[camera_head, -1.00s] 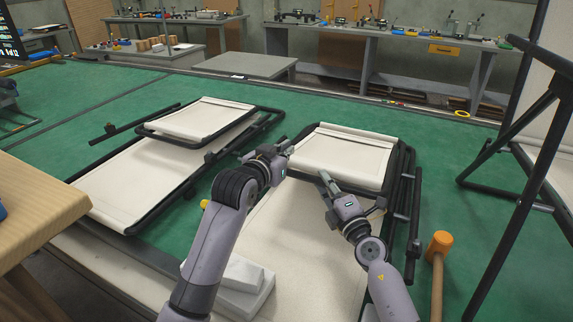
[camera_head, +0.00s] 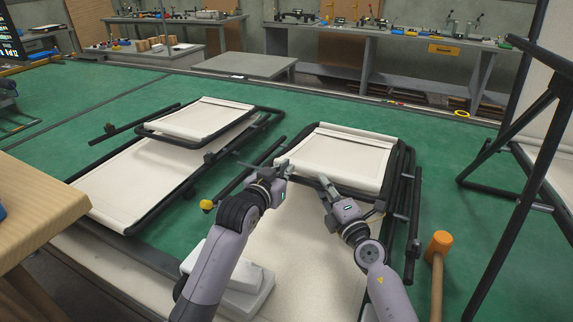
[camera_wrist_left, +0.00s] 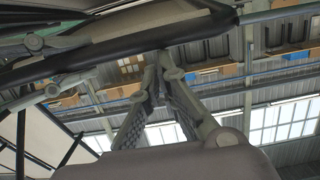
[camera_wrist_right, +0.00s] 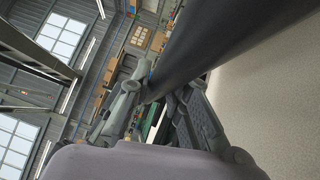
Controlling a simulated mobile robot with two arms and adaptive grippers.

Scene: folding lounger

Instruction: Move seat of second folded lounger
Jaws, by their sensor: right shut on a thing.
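The second folded lounger lies on the right of the green table, with its cream padded seat (camera_head: 345,152) folded over a longer cream panel (camera_head: 290,235). A black tube frame borders it. My right gripper (camera_head: 324,180) is at the near edge of the seat. In the right wrist view its fingers are shut on a black frame tube (camera_wrist_right: 200,45). My left gripper (camera_head: 284,164) is at the seat's near left corner. In the left wrist view its fingertips (camera_wrist_left: 159,65) are nearly together just below a black tube (camera_wrist_left: 120,45); contact with it is unclear.
Another folded lounger (camera_head: 140,172) lies to the left. An orange mallet (camera_head: 440,245) stands at the right, near a black frame (camera_head: 515,150). White blocks (camera_head: 235,285) sit beside my left arm. A wooden surface (camera_head: 35,210) is at the near left.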

